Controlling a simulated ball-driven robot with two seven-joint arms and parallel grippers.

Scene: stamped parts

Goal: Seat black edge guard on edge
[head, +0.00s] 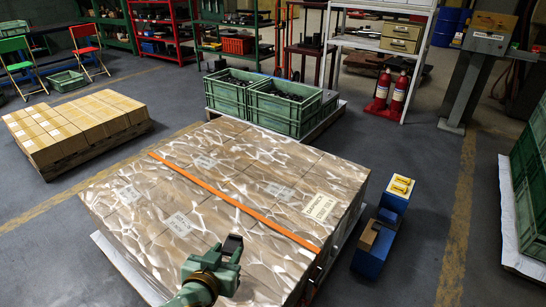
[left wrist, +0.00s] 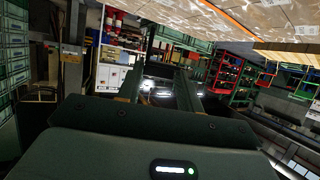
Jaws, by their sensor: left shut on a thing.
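A large wrapped stack of cartons (head: 215,180) fills the middle of the head view, with an orange strap (head: 235,204) running across its top to the right edge. My left gripper (head: 229,247) is above the stack's near part, shut on a small black piece (head: 234,242), which looks like the black edge guard. The fingers hide part of it. In the left wrist view the gripper (left wrist: 168,85) shows from behind with a dark piece (left wrist: 165,70) between its fingers, hard to make out. The guard is apart from the strapped edge. My right gripper is not in view.
Green crates (head: 262,100) stand behind the stack. A blue and yellow device (head: 397,193) and a blue box (head: 375,248) stand on the floor to its right. A lower carton pallet (head: 75,128) is at the left. Grey floor is clear between them.

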